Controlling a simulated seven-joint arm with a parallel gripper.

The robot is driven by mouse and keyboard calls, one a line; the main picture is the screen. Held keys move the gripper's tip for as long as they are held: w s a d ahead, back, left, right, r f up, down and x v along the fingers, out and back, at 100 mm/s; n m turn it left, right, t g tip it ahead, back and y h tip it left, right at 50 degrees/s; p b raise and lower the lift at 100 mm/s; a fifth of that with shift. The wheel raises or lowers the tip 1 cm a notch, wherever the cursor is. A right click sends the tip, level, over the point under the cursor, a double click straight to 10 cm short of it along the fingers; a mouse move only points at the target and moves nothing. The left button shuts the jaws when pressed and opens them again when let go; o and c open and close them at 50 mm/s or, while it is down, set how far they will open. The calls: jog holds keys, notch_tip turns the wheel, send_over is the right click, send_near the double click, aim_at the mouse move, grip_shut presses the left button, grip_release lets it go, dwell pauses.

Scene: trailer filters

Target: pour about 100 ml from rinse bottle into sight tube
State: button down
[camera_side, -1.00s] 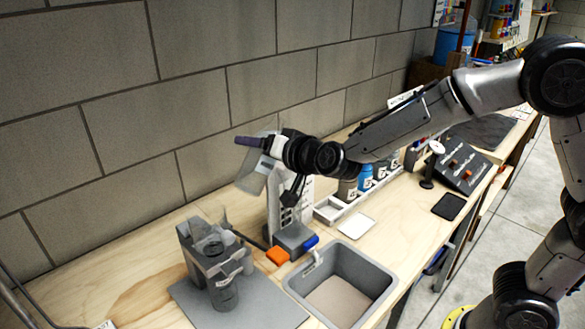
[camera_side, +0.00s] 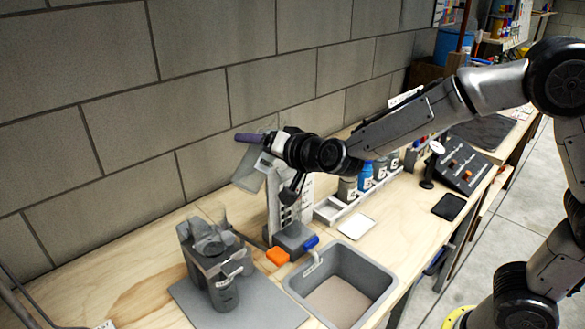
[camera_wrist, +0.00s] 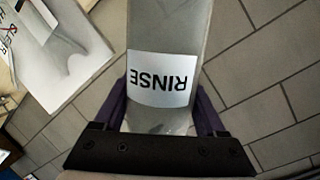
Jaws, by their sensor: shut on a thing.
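The rinse bottle (camera_wrist: 165,75), greyish and see-through with a white RINSE label, is between the two purple fingers of my gripper (camera_wrist: 162,112) in the wrist view. In the side view my gripper (camera_side: 264,140) is shut on the rinse bottle (camera_side: 249,172), which hangs tilted in the air at the left end of my arm. The sight tube cannot be told for sure; a grey stand with a clear funnel-like top and a dark cylinder (camera_side: 224,292) stands below and left of the bottle, on a grey mat. Whether liquid leaves the bottle cannot be seen.
A tall grey stand (camera_side: 283,205) rises just below my gripper. Several bottles, one blue (camera_side: 366,176), stand in a rack to the right. A block wall is close behind.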

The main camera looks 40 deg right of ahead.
jog(key=shift+r+m, duration=0.35)
jog(key=shift+m, duration=0.05)
dwell(0.5)
jog(key=shift+a+f+m+y, duration=0.3)
jog(key=shift+m+y, duration=0.1)
jog(key=shift+m, duration=0.25)
jog(key=shift+a+f+m+y, duration=0.3)
jog(key=shift+m+y, duration=0.1)
jog(key=shift+m, duration=0.25)
dwell(2.5)
jog(key=shift+a+f+m+y, duration=0.15)
jog(key=shift+f+m+y, duration=0.35)
jog(key=shift+f, duration=1.25)
jog(key=shift+d+r+m, duration=0.3)
jog(key=shift+r+m, duration=0.1)
jog(key=shift+m, duration=0.2)
dwell(1.0)
